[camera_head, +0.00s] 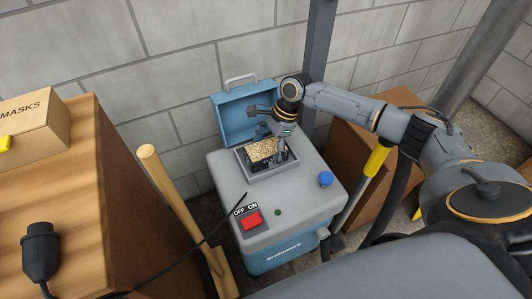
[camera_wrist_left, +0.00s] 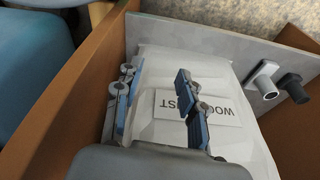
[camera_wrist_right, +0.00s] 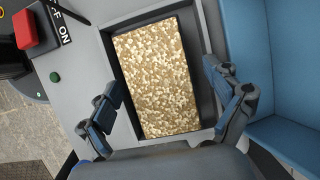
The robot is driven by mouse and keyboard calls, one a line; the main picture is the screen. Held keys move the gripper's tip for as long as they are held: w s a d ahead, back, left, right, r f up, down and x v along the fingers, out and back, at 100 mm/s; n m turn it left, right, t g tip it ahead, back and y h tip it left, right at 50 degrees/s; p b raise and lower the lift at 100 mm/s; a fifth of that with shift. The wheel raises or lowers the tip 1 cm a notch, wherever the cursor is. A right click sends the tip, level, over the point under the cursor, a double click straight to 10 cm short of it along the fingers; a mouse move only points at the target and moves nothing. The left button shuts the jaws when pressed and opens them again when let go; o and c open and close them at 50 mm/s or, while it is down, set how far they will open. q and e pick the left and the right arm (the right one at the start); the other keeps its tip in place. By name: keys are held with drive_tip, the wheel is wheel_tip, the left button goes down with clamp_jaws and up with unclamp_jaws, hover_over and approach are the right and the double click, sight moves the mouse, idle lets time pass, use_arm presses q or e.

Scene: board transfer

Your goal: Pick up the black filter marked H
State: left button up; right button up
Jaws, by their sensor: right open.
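A block with a gold-speckled top (camera_head: 262,149) and dark sides sits in the square recess of the blue and grey machine. It also shows in the right wrist view (camera_wrist_right: 157,78), inside a dark frame. I see no H mark, so I cannot tell whether it is the black filter. My right gripper (camera_head: 270,133) is open over the recess. In the right wrist view its fingers (camera_wrist_right: 170,108) stand apart on either side of the block, with nothing held. My left gripper (camera_wrist_left: 158,108) is open above a white bag (camera_wrist_left: 165,70) labelled as wood dust, outside the head view.
The machine (camera_head: 290,230) has an open blue lid (camera_head: 230,118), a red switch (camera_head: 251,220) and a blue knob (camera_head: 325,179). A wooden cabinet, a MASKS box (camera_head: 30,125) and a black plug (camera_head: 40,250) are at left. A wooden handle (camera_head: 180,205) leans beside the machine.

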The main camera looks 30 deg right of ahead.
use_arm(q)
drive_tip(key=shift+f, duration=0.1)
drive_tip(key=shift+w+f, duration=0.2)
drive_tip(key=shift+f, duration=0.05)
idle(0.3)
drive_tip(key=shift+s+f, duration=0.35)
use_arm(e)
drive_tip(key=shift+f, duration=0.1)
use_arm(q)
drive_tip(key=shift+f, duration=0.15)
drive_tip(key=shift+s+f+p, duration=0.2)
drive_tip(key=shift+s+p, duration=0.1)
drive_tip(key=shift+s+f, duration=0.1)
drive_tip(key=shift+f, duration=0.3)
drive_tip(key=shift+s+f, duration=0.15)
drive_tip(key=shift+f, duration=0.05)
use_arm(e)
drive_tip(key=shift+f, duration=0.1)
